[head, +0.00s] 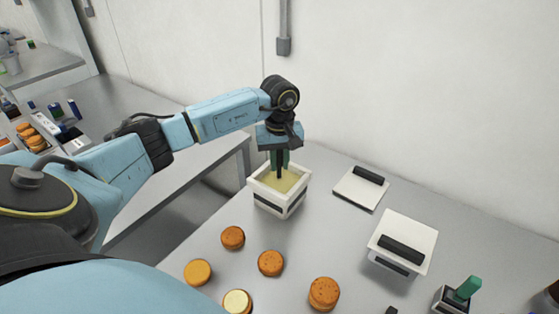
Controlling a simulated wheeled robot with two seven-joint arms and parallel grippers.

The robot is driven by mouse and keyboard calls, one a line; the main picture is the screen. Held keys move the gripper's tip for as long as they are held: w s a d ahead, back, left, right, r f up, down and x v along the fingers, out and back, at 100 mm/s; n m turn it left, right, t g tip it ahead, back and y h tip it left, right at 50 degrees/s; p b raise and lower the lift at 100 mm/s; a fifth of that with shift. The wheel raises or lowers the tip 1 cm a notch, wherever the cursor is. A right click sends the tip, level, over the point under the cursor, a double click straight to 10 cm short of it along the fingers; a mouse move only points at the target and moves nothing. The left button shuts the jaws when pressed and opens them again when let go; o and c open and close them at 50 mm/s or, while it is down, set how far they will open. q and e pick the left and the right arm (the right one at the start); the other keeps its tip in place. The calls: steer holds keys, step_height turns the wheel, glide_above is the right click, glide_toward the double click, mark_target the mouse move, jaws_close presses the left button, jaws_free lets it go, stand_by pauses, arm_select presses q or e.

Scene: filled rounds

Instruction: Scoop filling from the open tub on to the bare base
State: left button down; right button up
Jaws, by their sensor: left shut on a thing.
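The open tub (278,198) is a white square box with a dark band, filled with pale yellow filling (283,181). A round with a smooth, plain orange top (198,272) looks like the bare base, left of the tub and nearer me. A round with a pale cream top (237,302) lies at the bottom edge. My right gripper is out of view.
Darker, speckled rounds (270,262) lie in front of the tub, one of them taller (323,293). A loose white lid (353,191) lies right of it. A lidded tub (401,236) and a holder with a green-handled tool (466,289) stand further right.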

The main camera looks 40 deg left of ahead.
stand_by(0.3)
arm_select(q)
steer(key=shift+r+p, duration=2.7)
steer(key=shift+r, duration=1.65)
steer(key=shift+f, duration=0.1)
